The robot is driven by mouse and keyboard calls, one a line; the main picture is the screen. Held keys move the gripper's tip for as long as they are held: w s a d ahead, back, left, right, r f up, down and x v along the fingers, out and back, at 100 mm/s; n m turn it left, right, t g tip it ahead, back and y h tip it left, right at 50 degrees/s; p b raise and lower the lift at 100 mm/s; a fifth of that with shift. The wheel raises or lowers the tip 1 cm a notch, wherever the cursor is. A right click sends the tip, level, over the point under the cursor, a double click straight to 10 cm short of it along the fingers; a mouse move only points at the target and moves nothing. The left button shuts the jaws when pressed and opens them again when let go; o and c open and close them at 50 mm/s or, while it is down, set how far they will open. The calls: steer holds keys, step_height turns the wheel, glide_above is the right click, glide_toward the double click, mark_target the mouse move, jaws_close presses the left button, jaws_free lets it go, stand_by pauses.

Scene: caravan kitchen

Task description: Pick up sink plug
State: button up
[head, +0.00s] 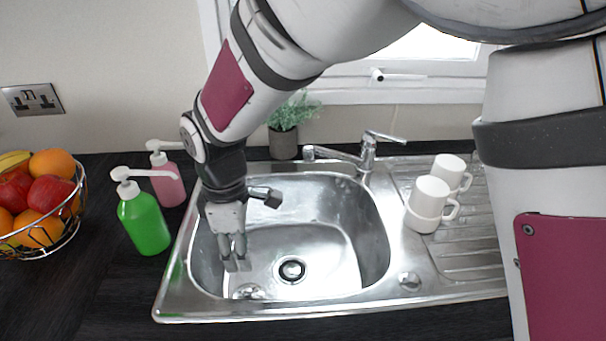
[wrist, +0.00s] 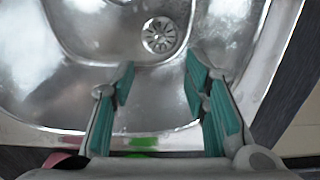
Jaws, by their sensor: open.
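My gripper (head: 235,264) is inside the basin, left of the plug, pointing down. In the wrist view my gripper (wrist: 161,82) has its two teal-padded fingers apart with nothing between them. The exact height of the fingertips above the sink floor is hard to tell.
The tap (head: 368,155) stands behind the basin. Two white mugs (head: 424,208) are on the drainer at right. A green soap bottle (head: 143,222), a pink bottle (head: 170,187) and a fruit basket (head: 65,235) stand left. The basin around the plug is clear.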

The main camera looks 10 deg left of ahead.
glide_above(247, 291)
steer(key=f, duration=0.8)
steer(key=shift+d+f, duration=0.2)
steer(key=shift+f, duration=0.15)
steer(key=shift+a+f, duration=0.2)
steer(key=shift+f, duration=2.55)
jaws_close()
